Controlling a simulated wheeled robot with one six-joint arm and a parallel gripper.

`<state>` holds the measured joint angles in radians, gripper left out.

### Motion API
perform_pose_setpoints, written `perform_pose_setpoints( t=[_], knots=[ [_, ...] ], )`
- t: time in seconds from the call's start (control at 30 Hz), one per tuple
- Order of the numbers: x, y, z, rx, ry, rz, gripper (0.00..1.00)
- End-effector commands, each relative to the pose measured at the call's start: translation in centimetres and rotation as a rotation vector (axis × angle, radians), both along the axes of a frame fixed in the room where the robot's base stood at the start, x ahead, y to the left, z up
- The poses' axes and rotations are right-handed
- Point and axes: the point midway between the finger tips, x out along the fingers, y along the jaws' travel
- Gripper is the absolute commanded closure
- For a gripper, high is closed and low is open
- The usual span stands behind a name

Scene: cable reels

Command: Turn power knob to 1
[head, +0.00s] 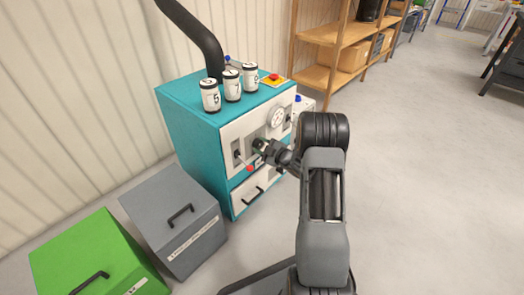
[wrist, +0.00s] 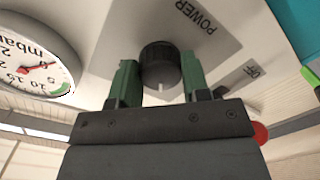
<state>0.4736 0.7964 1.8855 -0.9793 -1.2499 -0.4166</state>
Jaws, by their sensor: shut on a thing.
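The black round power knob (wrist: 160,58) sits on the pale front panel of the teal machine (head: 190,130), beside the printed word POWER. A white mark on the knob points toward the bottom of the wrist picture. My gripper (wrist: 160,72) has its two green fingers on opposite sides of the knob and is shut on it. In the head view my gripper (head: 260,147) reaches the panel and largely hides the knob. The number 1 marking cannot be made out.
A round dial gauge (wrist: 38,52) is beside the knob. A red-ended lever (head: 249,168) is close to my gripper, by an OFF label. Three labelled cans (head: 232,86) stand on the machine.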

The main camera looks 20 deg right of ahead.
Motion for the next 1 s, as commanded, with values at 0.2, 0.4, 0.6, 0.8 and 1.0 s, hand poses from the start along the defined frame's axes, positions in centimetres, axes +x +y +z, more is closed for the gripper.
perform_pose_setpoints(
  t=[0.2,0.4,0.6,0.8,1.0],
  knots=[
    [-0.01,-0.13,-0.26,-0.138,-0.062,-0.003,0.81],
    [-0.01,-0.14,-0.13,-0.225,-0.100,-0.004,0.81],
    [0.00,-0.15,-0.07,-0.273,-0.121,-0.003,0.81],
    [0.01,-0.16,-0.02,-0.291,-0.129,-0.005,0.81],
    [0.01,-0.15,0.00,-0.293,-0.131,-0.004,0.81]
  ],
)
